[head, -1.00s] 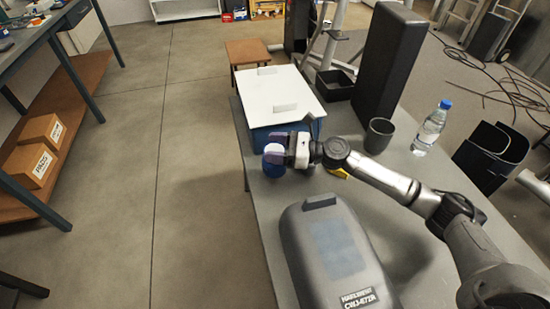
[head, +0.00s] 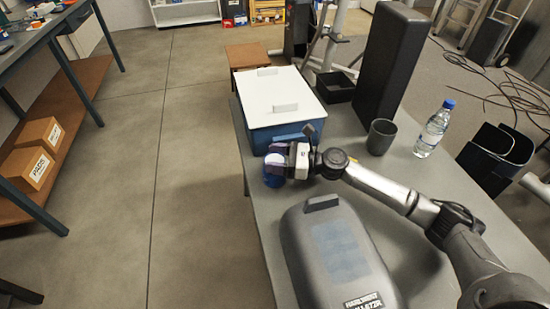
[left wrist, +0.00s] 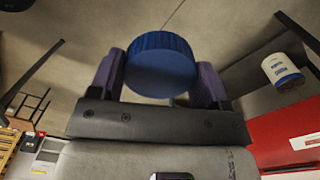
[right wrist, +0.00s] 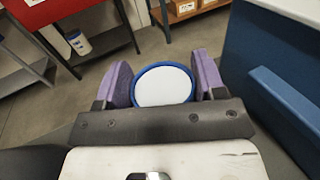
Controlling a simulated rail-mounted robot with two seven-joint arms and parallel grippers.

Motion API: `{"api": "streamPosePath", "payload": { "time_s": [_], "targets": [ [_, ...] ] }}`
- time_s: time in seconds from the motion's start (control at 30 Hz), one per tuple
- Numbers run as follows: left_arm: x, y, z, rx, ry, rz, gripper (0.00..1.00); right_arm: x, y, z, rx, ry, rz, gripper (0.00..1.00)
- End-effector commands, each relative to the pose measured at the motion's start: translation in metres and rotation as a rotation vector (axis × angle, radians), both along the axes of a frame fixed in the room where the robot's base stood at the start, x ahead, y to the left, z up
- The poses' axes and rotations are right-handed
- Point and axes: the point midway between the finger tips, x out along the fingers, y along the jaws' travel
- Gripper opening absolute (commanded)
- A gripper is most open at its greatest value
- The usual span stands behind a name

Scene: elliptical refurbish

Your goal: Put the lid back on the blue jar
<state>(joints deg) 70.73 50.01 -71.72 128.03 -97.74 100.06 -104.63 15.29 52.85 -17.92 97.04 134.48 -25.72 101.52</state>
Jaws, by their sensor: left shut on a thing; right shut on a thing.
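My right gripper (head: 274,168) is shut on a round blue thing, which I take for the blue jar (right wrist: 163,85). It is held above the floor just off the table's left edge. In the right wrist view the jar shows a white round face inside a blue rim, between purple fingers. My left gripper (left wrist: 160,80) is shut on a dark blue round piece with a ribbed edge, which looks like the lid (left wrist: 160,62). The left arm is outside the head view. Jar and lid are apart.
A blue box (head: 314,133) with a white top stands behind the right gripper, close beside it. A grey case (head: 340,250), dark cup (head: 381,137), water bottle (head: 433,130) and tall black block (head: 390,62) are on the table (head: 415,185). Open floor lies to the left.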

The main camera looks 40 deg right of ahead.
Motion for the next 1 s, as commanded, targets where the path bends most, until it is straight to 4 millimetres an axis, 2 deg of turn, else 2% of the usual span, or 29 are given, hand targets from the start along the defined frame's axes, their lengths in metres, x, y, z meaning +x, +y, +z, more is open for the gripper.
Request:
{"api": "streamPosePath", "payload": {
  "time_s": [0.03, 0.07, 0.3, 0.67, 1.0],
  "targets": [
    [0.0, 0.0, 0.0, 0.0, 0.0, 0.0, 0.48, 0.0, 0.0, -0.001, 0.001, 0.0, 0.0, 0.08],
    [0.0, 0.0, 0.0, 0.0, 0.0, 0.0, 0.48, 0.0, 0.0, -0.002, 0.001, 0.001, 0.0, 0.65],
    [0.0, 0.0, 0.0, 0.0, 0.0, 0.0, 0.48, 0.0, 0.0, -0.002, 0.0, 0.0, 0.0, 0.88],
    [0.0, 0.0, 0.001, 0.0, 0.0, 0.0, 0.48, -0.002, -0.002, 0.001, -0.001, 0.002, 0.0, 0.89],
    [0.0, 0.0, 0.013, 0.0, 0.0, 0.0, 0.48, -0.037, -0.032, 0.001, 0.0, 0.005, -0.002, 0.89]
  ]
}}
